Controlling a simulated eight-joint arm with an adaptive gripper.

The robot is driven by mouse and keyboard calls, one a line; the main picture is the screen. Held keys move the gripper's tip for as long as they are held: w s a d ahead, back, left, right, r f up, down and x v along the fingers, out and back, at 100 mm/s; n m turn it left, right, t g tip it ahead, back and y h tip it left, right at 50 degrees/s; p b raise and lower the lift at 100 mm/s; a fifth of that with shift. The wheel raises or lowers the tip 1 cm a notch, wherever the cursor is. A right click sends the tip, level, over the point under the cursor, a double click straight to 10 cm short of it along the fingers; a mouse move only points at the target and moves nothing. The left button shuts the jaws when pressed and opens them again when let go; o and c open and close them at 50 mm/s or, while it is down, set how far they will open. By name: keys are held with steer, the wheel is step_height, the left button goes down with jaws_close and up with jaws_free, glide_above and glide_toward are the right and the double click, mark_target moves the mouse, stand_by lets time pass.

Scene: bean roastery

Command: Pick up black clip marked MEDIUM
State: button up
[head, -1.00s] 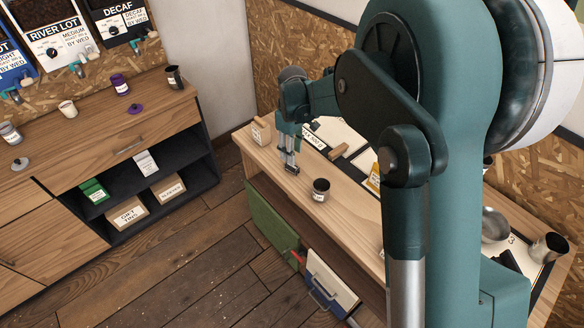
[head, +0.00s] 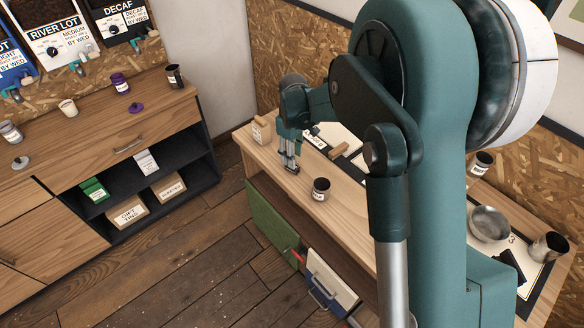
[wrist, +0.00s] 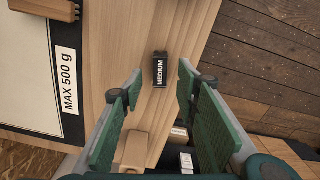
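The black clip marked MEDIUM (wrist: 161,70) lies on the wooden worktop near its edge, its white lettering showing in the wrist view. My gripper (wrist: 160,88) is open, with its green-padded fingers to the left and right of the clip in that picture. The clip lies between the fingertips' lines, just ahead of them, and no contact shows. In the head view my gripper (head: 289,168) points down over the worktop's near edge. A small dark shape is at its fingertips there, too small to tell clip from fingertip.
On the worktop (head: 338,204), a dark labelled cup (head: 320,190) stands right of my gripper, and a wooden box (head: 261,129) stands left. A mat marked MAX 500 g (wrist: 30,75) lies beside the clip. A metal bowl (head: 490,224) is at the far right.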

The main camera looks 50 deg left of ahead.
steer(key=shift+f, duration=0.15)
steer(key=shift+f, duration=2.45)
steer(key=c, duration=0.7)
